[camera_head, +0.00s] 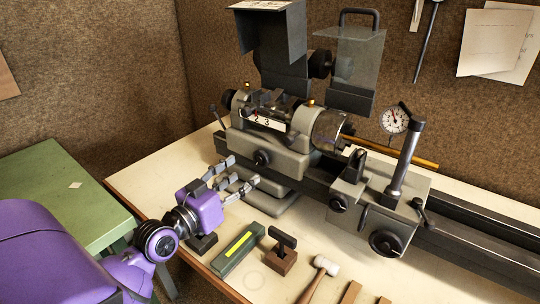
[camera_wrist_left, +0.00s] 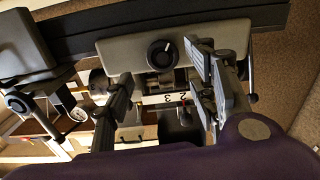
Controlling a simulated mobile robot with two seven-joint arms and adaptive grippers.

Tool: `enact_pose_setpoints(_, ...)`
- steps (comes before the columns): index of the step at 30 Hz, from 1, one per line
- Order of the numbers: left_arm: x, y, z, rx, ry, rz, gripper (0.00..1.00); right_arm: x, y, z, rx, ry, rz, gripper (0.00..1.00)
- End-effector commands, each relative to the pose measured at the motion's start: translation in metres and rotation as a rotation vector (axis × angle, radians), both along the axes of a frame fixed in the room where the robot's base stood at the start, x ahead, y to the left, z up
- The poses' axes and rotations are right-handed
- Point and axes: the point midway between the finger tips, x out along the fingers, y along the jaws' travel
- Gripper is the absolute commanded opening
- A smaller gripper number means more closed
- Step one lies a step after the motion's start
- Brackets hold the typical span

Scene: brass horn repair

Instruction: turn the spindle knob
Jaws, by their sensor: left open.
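A black round knob (camera_head: 262,157) sits on the front of the grey lathe headstock (camera_head: 285,150). In the left wrist view the knob (camera_wrist_left: 161,53) carries a short white mark on its face. My left gripper (camera_head: 236,174) is open and empty, in front of and a little left of the knob, above the bench. In the left wrist view its fingers (camera_wrist_left: 165,95) are spread wide to either side, and the knob appears between and beyond them, apart from both. My right gripper is not in view.
A tailstock with a handwheel (camera_head: 388,243) and a dial gauge (camera_head: 395,120) stand right. A green box (camera_head: 238,250), a wooden block (camera_head: 282,260) and a mallet (camera_head: 318,275) lie in front.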

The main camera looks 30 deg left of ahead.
Motion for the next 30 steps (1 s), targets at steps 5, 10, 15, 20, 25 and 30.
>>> enact_pose_setpoints(5, 0.02, -0.001, 0.003, -0.003, -0.005, 0.0, 0.53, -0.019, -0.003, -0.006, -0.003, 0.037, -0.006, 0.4)
enact_pose_setpoints(10, 0.048, -0.004, 0.003, -0.004, -0.004, 0.0, 0.53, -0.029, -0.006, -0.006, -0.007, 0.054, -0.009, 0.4)
enact_pose_setpoints(15, 0.069, -0.005, 0.001, -0.003, -0.002, 0.001, 0.53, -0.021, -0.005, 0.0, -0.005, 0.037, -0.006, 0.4)
enact_pose_setpoints(20, 0.076, -0.006, 0.0, -0.001, 0.0, 0.001, 0.53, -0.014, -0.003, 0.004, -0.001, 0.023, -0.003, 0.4)
enact_pose_setpoints(25, 0.076, -0.006, -0.001, 0.0, 0.001, 0.001, 0.53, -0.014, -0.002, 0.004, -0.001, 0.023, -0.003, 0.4)
enact_pose_setpoints(30, 0.076, -0.006, -0.001, -0.001, 0.001, 0.001, 0.38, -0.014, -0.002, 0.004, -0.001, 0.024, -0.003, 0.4)
